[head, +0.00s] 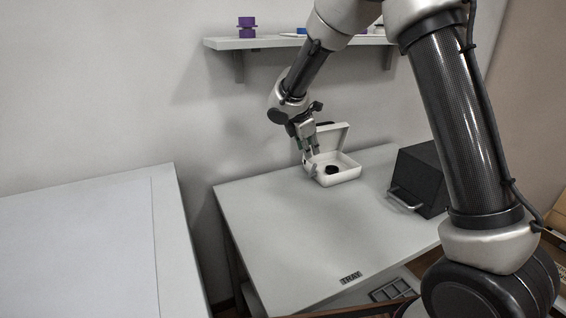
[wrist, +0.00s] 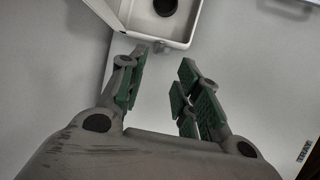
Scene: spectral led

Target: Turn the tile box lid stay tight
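The white tile box (head: 338,177) stands on the grey table with its lid (head: 333,138) raised at the back. A dark round thing (head: 331,170) lies inside the box. In the wrist view the box (wrist: 178,43) is at the top edge with the dark round thing (wrist: 165,6) in it. The lid (wrist: 104,12) shows edge-on at its left. My gripper (head: 311,172) is at the left side of the box. In the wrist view my gripper (wrist: 158,72) has its green-padded fingers apart with nothing between them. The lid stay is too small to make out.
A black case with a handle (head: 419,180) stands on the table (head: 270,215) to the right of the box. A wall shelf (head: 270,42) with a purple item (head: 247,27) is above. The table front, with a TRAY label (head: 350,277), is clear. A white table (head: 80,240) is at left.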

